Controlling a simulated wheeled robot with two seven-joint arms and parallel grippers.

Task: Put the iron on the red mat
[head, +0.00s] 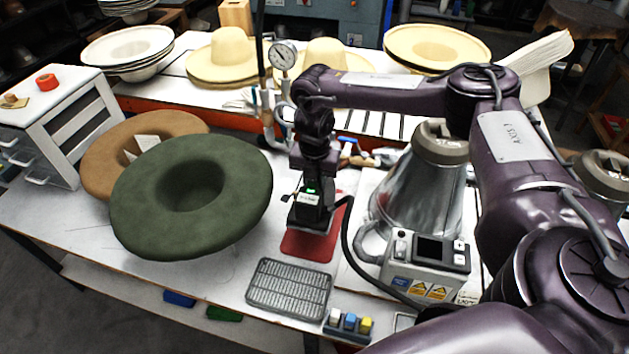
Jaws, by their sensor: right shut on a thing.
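The red mat (306,249) lies on the white table in the middle of the head view. My right gripper (311,208) points down over the mat and is shut on the iron (310,222). The iron is dark and mostly hidden by the gripper; its lower edge shows over the mat's middle. I cannot tell whether its sole touches the mat. A black cord (345,235) curves from beside the iron towards the control box. My left gripper is not in view.
Green (190,190) and brown (103,155) hats lie to the left. A metal grid rest (289,288) is in front of the mat. A steel vessel (415,195) and control box (425,262) stand to the right. Pale hats (222,56) line the back.

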